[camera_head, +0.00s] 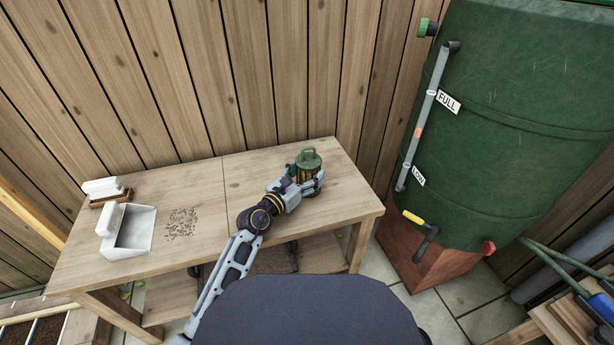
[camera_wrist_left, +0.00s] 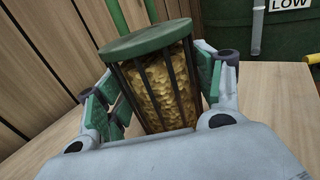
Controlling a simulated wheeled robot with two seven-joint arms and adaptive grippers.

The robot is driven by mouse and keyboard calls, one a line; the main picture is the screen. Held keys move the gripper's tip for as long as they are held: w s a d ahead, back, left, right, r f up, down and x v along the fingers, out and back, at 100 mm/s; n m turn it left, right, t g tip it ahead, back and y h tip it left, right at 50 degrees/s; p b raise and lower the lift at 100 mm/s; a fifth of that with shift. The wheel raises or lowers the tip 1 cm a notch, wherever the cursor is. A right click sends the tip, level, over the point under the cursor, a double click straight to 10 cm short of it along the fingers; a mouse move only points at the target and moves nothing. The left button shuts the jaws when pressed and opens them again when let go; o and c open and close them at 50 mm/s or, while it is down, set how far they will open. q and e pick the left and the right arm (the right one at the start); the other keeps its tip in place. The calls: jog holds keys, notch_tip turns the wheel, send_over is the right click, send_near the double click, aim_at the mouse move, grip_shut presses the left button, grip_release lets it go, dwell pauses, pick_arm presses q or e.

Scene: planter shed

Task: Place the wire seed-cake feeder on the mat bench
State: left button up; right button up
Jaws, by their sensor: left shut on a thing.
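The wire seed-cake feeder (camera_head: 308,159) has a green lid with a loop handle and a dark wire cage around yellow seed cake. It is at the right part of a wooden bench (camera_head: 240,205), by the back fence. My left gripper (camera_head: 304,181) is shut on it from the front. In the left wrist view the feeder (camera_wrist_left: 158,85) sits between the green-padded fingers and looks tilted in the picture. Its bottom is hidden behind the gripper, so I cannot tell whether it touches the bench top. I see no mat on this bench. My right gripper is not in view.
A white dustpan (camera_head: 137,232), a brush (camera_head: 103,190) and scattered seed (camera_head: 181,223) lie on the bench's left half. A green water butt (camera_head: 500,130) on a brick-red base (camera_head: 425,262) stands to the right. A wooden fence (camera_head: 220,90) closes the back.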

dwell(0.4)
pick_arm(q)
jog(key=o, duration=1.2)
jog(key=shift+f, duration=0.1)
jog(key=shift+p+v, duration=0.4)
jog(key=shift+v, duration=0.65)
jog(key=p+v, duration=0.1)
jog(key=v, duration=0.5)
jog(key=shift+a, duration=0.1)
jog(key=shift+p+v, duration=0.45)
jog(key=shift+v, duration=1.45)
